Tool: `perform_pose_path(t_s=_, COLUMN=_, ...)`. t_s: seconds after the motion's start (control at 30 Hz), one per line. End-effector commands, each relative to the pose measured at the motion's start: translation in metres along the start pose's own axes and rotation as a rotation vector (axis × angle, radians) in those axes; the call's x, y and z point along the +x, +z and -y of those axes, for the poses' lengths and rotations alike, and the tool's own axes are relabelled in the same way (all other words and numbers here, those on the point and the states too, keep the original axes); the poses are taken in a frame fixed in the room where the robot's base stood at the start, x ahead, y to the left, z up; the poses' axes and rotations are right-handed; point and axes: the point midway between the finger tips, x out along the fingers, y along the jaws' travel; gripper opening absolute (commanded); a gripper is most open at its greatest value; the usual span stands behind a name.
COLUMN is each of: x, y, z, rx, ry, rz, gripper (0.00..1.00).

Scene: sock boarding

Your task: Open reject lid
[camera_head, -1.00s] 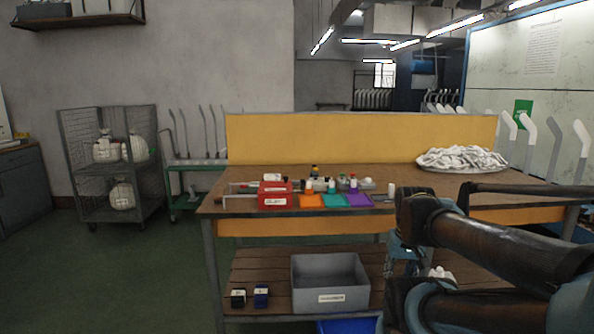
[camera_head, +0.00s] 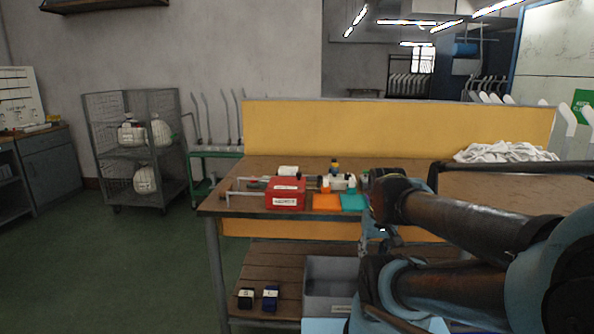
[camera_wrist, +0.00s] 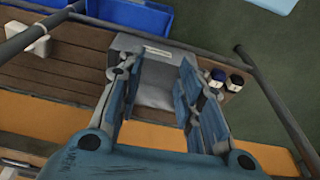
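A red box (camera_head: 286,194) with a white label stands near the left front of the table top. Its top looks closed, and the label is too blurred to read with certainty. In the wrist view, my gripper (camera_wrist: 154,72) has its two blue fingers apart, with nothing held between them. It points down toward the labelled grey bin (camera_wrist: 158,92) on the lower shelf, and the fingers overlap the bin's outline. The gap to the bin cannot be told. In the head view, my arm hides most of the gripper and part of the grey bin (camera_head: 325,280).
The wooden table (camera_head: 232,203) has a yellow back panel (camera_head: 400,130). White cloths (camera_head: 505,152) are heaped at the right. A wire cart (camera_head: 180,150) stands left; green floor there is clear.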

Motion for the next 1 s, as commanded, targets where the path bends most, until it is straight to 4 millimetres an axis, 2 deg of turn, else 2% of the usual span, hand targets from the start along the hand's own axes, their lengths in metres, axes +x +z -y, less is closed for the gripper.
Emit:
perform_pose_path(t_s=0.07, x=0.000, y=0.000, z=0.000, rx=0.000, ry=0.000, rz=0.000, gripper=0.33)
perform_pose_path(t_s=0.1, x=0.000, y=0.000, z=0.000, rx=0.000, ry=0.000, rz=0.000, gripper=0.38)
perform_pose_path(t_s=0.2, x=-0.010, y=0.004, z=0.001, rx=-0.002, ry=-0.001, rz=-0.010, gripper=0.38)
perform_pose_path(t_s=0.27, x=-0.017, y=-0.002, z=0.002, rx=-0.006, ry=-0.002, rz=-0.007, gripper=0.38)
perform_pose_path(t_s=0.37, x=-0.037, y=-0.022, z=0.006, rx=-0.013, ry=-0.006, rz=0.002, gripper=0.38)
perform_pose_path(t_s=0.67, x=-0.119, y=-0.110, z=0.032, rx=-0.051, ry=-0.020, rz=0.046, gripper=0.38)
perform_pose_path(t_s=1.0, x=-0.193, y=-0.214, z=0.082, rx=-0.096, ry=-0.028, rz=0.098, gripper=0.38)
